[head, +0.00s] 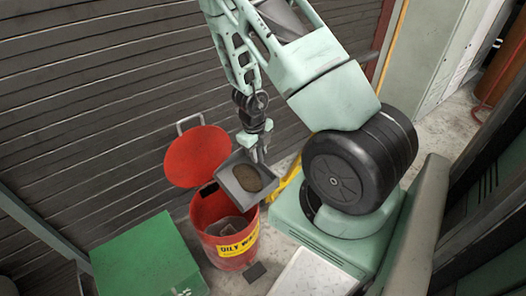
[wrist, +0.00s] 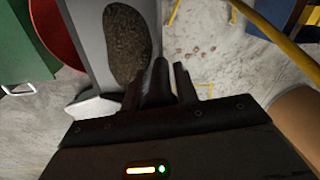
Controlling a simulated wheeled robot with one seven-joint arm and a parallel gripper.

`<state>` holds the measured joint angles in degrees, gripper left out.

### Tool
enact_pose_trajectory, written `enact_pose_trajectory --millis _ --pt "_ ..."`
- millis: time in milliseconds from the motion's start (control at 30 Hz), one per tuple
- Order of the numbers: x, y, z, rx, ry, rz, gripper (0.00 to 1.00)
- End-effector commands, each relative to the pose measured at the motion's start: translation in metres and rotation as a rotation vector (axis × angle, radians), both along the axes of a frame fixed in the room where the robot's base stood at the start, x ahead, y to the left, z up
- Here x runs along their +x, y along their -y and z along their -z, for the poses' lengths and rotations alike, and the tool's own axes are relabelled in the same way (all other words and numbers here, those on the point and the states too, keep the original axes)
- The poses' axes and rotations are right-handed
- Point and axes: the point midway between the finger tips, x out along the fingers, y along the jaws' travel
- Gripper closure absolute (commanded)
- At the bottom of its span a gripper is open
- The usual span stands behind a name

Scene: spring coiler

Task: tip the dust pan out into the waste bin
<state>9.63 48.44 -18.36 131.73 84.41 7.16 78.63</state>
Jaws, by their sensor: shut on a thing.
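The dust pan (head: 231,182) is a grey, shallow tray with a brown pile of dust (head: 247,178) in it. My gripper (head: 262,153) is shut on the pan at its right end in the head view. The pan and the dark, grainy pile (wrist: 127,45) also show in the wrist view, ahead of my gripper's fingers (wrist: 170,80). The waste bin (head: 224,254) is red with a yellow "OILY WASTE" label, partly cut off by the angle. Its round red lid (head: 196,156) stands open. The pan appears above the bin's right rim and hides part of it. Something greyish lies inside the bin.
A green box (head: 147,258) stands left of the bin. A dark slatted wall (head: 90,110) is behind. A small dark piece (head: 256,271) lies by the bin's foot. Several small brown bits (wrist: 195,52) lie on the concrete floor, near yellow bars.

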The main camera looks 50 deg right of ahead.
Motion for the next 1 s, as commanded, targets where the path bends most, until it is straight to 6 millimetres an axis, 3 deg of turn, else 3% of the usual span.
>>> enact_pose_trajectory --millis 433,1000 --pt "0.008 -0.031 -0.013 -0.275 -0.08 -0.006 1.0" --pt "0.021 -0.069 -0.011 -0.514 -0.144 -0.004 1.0"
